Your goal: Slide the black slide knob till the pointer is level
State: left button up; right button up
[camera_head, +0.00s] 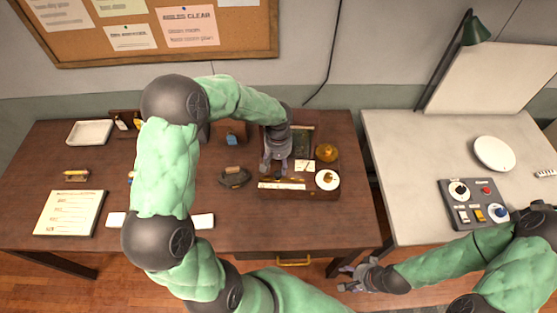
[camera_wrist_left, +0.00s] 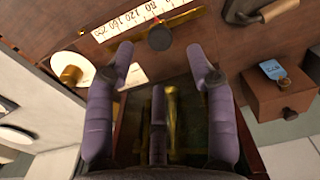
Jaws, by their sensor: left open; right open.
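The balance device (camera_head: 332,192) sits on a wooden base on the dark table. In the left wrist view its white number scale (camera_wrist_left: 137,18) runs along the top, with a brass bar (camera_wrist_left: 187,19) beside it. The black slide knob (camera_wrist_left: 160,38) is just beyond and between my left fingertips, with a thin red mark above it. My left gripper (camera_head: 275,170) is open and points down over the device; it also shows in the left wrist view (camera_wrist_left: 161,58). I cannot make out the knob or the pointer's level in the head view. My right gripper (camera_head: 350,277) is open and low, beside the table's front edge.
The pale table (camera_head: 395,150) at right bears a control box (camera_head: 474,203).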

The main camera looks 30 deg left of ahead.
aim_at(278, 174)
pick_arm(q)
jog(key=shift+s+f+b, duration=0.1)
jog(key=shift+f+b, duration=0.3)
jog(key=shift+f, duration=0.45)
jog(key=shift+f+b, duration=0.4)
jog(key=shift+f, duration=0.4)
jog(key=shift+f+b, duration=0.95)
jog(key=shift+f, duration=0.8)
jog(key=shift+r, duration=0.1)
jog(key=c, duration=0.8)
